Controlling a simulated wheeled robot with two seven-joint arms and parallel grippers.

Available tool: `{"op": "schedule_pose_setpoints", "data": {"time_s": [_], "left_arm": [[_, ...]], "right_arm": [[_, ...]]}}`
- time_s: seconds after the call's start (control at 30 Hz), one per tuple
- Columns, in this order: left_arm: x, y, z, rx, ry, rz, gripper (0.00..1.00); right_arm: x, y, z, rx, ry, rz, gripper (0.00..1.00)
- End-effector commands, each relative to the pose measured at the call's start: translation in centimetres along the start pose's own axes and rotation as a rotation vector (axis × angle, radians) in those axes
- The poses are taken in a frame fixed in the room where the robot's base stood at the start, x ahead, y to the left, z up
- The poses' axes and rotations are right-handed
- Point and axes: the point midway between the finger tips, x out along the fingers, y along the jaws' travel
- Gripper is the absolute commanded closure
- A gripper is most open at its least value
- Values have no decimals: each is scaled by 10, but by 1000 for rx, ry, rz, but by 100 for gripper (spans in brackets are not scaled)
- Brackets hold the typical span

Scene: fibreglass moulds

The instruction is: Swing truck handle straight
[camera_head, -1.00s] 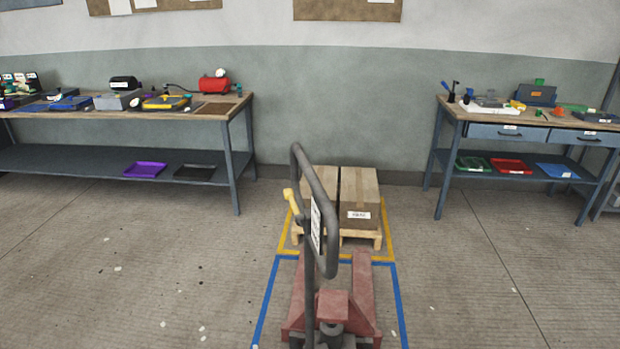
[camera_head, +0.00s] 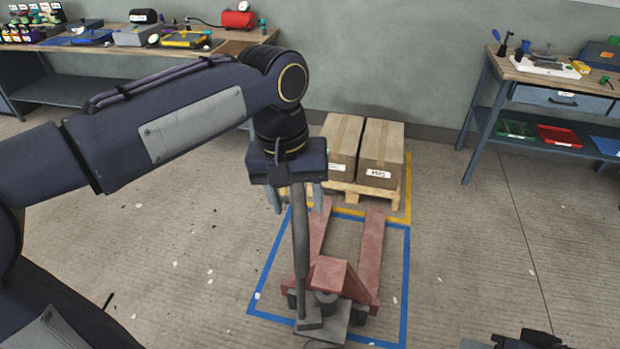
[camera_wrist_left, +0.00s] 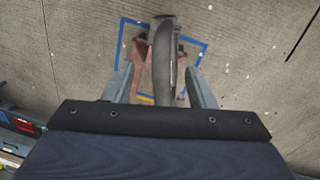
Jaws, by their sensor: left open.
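The red pallet truck (camera_head: 331,272) stands inside a blue floor outline, forks toward the pallet. Its grey handle shaft (camera_head: 301,252) rises from the base, its top leaning slightly left; the upper loop is hidden behind my left gripper (camera_head: 296,198). That gripper is open, fingers pointing down on either side of the handle. In the left wrist view, the handle (camera_wrist_left: 168,72) runs between the two spread fingers of the gripper (camera_wrist_left: 161,90), with gaps visible on both sides. A dark part of my right arm or gripper (camera_head: 526,341) shows at the bottom edge; its fingers are not clear.
Boxes (camera_head: 381,150) sit on a wooden pallet (camera_head: 370,192) in a yellow outline against the wall. Workbenches stand at the left (camera_head: 170,56) and right (camera_head: 500,68). The floor around the truck is open.

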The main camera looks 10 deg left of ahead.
Motion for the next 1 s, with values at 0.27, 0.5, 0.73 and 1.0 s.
{"op": "schedule_pose_setpoints", "data": {"time_s": [0.27, 0.5, 0.73, 1.0], "left_arm": [[38, -1, 0, -1, -4, -3, 49], [68, -1, 0, -1, -2, -1, 49], [76, -1, 0, 0, 0, 0, 49], [76, -1, 0, 0, 0, 1, 62]], "right_arm": [[1, 0, 1, 0, 0, 0, 64], [1, 0, 0, 0, 0, 0, 64], [1, 0, 0, 0, 0, 0, 64], [1, 0, 0, 0, 0, 0, 64]]}}
